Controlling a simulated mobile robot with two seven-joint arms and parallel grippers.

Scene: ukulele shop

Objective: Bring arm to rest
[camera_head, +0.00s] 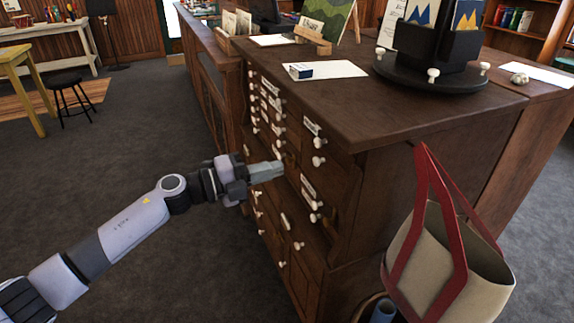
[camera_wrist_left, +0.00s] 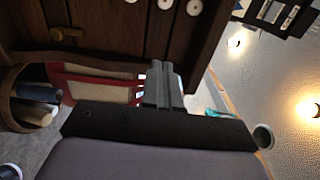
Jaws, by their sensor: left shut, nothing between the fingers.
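My left arm comes in from the left in the head view. My left gripper (camera_head: 277,168) is shut and empty, with its fingertips close to the drawer fronts of the dark wooden cabinet (camera_head: 400,108). I cannot tell whether it touches them. In the left wrist view the two fingers of the left gripper (camera_wrist_left: 165,82) lie side by side with nothing between them. The cabinet also shows there, at the top (camera_wrist_left: 115,25), with white knobs. My right gripper is in neither view.
A beige tote bag with red handles (camera_head: 455,260) is beside the cabinet at the lower right. A dark rotating stand (camera_head: 437,72) and white paper (camera_head: 327,70) are on the cabinet top. A black stool (camera_head: 66,80) stands at the far left. The grey floor left of the cabinet is open.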

